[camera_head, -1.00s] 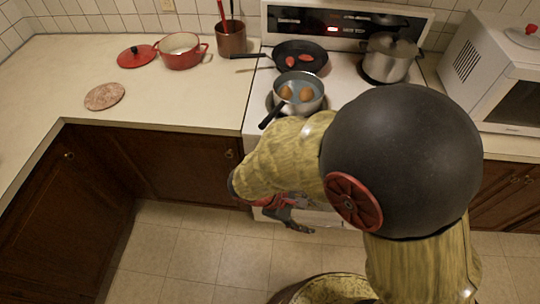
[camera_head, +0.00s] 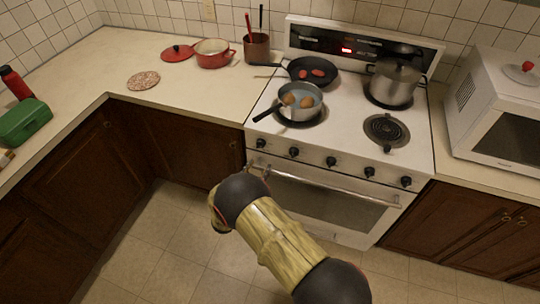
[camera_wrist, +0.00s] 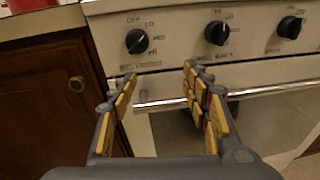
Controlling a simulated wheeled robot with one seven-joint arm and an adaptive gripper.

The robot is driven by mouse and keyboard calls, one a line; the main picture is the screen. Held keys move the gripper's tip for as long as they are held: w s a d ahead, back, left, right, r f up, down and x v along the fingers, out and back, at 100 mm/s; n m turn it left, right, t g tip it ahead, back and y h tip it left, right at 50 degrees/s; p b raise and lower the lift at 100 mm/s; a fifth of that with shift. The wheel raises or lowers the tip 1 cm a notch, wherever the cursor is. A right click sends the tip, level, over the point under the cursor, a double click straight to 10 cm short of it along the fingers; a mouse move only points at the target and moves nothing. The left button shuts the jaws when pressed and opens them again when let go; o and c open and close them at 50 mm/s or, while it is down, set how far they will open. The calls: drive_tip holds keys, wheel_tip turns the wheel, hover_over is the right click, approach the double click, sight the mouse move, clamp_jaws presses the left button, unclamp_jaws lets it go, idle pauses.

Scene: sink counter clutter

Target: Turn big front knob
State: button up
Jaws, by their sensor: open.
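The stove's front panel carries a row of several black knobs, each with a white pointer mark. The leftmost knob (camera_head: 261,143) also shows in the wrist view (camera_wrist: 137,41), with OFF, LO and HI printed around it. The second knob (camera_head: 294,152) is right of it in the wrist view (camera_wrist: 216,32), and the third knob (camera_wrist: 289,27) is at the upper right. The labels are too small to tell which is the big front knob. My gripper (camera_wrist: 160,80) is open and empty, below and short of the two left knobs, touching neither. In the head view my arm mostly hides it.
The oven door handle (camera_head: 325,183) runs just below the knobs. A saucepan with eggs (camera_head: 300,108), a dark frying pan (camera_head: 300,75) and a steel pot (camera_head: 393,82) stand on the stove. The front right coil (camera_head: 387,130) is bare. The floor in front is clear.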

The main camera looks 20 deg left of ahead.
sight(259, 146)
drive_tip(key=shift+n+t+y, duration=0.7)
drive_tip(key=shift+n+y, duration=0.2)
drive_tip(key=w+r, duration=0.1)
drive_tip(key=w, duration=0.1)
drive_tip(key=w+a+r+b, duration=0.1)
drive_tip(key=w, duration=0.2)
drive_tip(key=w+a+r, duration=0.1)
drive_tip(key=w, duration=0.2)
drive_tip(key=shift+w+r, duration=0.1)
drive_tip(key=shift+w, duration=0.15)
drive_tip(key=c, duration=1.1)
drive_tip(key=shift+m+b, duration=0.3)
drive_tip(key=shift+b, duration=0.25)
drive_tip(key=shift+m, duration=0.3)
